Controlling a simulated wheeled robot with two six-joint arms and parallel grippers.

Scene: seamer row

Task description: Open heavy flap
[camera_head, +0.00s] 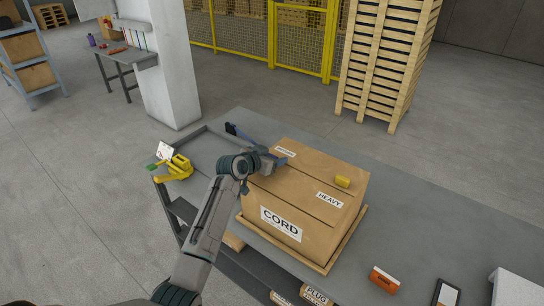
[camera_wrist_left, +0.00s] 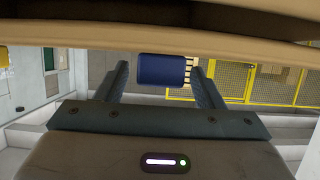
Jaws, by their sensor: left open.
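A brown carton (camera_head: 300,233) stands on a wooden board on the grey table. Its front carries a "CORD" label. A flap (camera_head: 312,207) with a "HEAVY" label (camera_head: 330,199) lies flat on its top. A tan surface (camera_wrist_left: 160,42) crosses above. My right gripper is not in view.
A yellow tool (camera_head: 176,168) lies at the table's left corner. An orange item (camera_head: 384,280) lies at front right. Stacked pallets (camera_head: 385,65) stand beyond the table. The table's far right is clear.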

